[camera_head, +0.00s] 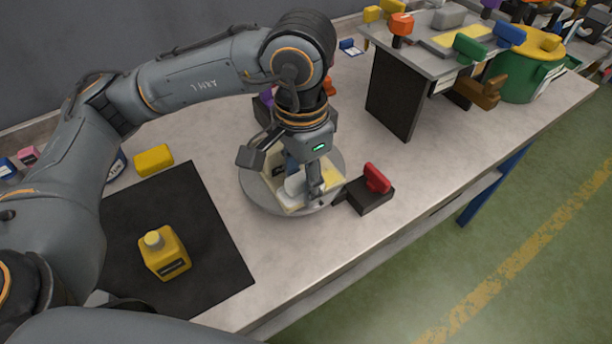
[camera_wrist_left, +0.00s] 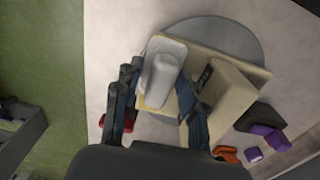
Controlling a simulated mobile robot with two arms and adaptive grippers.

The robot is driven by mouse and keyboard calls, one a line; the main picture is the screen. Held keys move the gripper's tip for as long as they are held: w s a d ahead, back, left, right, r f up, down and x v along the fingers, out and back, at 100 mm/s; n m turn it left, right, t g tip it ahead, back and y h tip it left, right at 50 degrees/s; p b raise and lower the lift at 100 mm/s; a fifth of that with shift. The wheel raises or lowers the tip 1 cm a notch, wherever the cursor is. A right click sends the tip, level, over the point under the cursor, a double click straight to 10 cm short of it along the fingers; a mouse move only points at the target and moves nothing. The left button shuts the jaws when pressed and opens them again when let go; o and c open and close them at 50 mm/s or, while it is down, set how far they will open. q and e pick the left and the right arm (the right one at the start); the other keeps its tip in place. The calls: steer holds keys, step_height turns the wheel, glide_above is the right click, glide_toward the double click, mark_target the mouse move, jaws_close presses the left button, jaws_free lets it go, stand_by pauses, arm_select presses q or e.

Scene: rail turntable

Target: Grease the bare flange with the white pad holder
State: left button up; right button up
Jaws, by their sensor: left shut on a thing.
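The white pad holder (camera_head: 296,186) is between the fingers of my left gripper (camera_head: 303,180). In the left wrist view the white pad holder (camera_wrist_left: 164,72) shows as a rounded white block between the dark fingers (camera_wrist_left: 158,105), which are shut on it. It is over a cream angled piece (camera_wrist_left: 228,88) with a flat flange and an upright wall. A yellowish patch shows by the holder's lower edge. I cannot tell whether the pad touches the flange. The piece sits on a round grey turntable (camera_head: 259,193). My gripper and arm hide much of it. My right gripper is not in view.
A red-handled dark block (camera_head: 376,181) stands just right of the turntable. A yellow bottle (camera_head: 165,255) stands on a black mat (camera_head: 215,265). A yellow block (camera_head: 153,160) lies behind the mat. A raised grey shelf (camera_head: 400,52) and green bin (camera_head: 518,78) are at back right.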

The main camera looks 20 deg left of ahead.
arm_select(q)
steer(key=shift+s+a+f+b, duration=0.15)
steer(key=shift+s+a+b, duration=0.25)
steer(key=shift+s+b, duration=0.1)
steer(key=shift+s+a, duration=0.2)
steer(key=shift+s, duration=0.1)
steer(key=shift+w, duration=0.1)
steer(key=shift+w+d+b, duration=0.6)
steer(key=shift+w+b, duration=0.05)
steer(key=shift+b, duration=0.05)
steer(key=shift+w+d, duration=0.1)
steer(key=shift+w+d+b, duration=0.45)
steer(key=shift+w+d, duration=0.05)
steer(key=shift+w, duration=0.25)
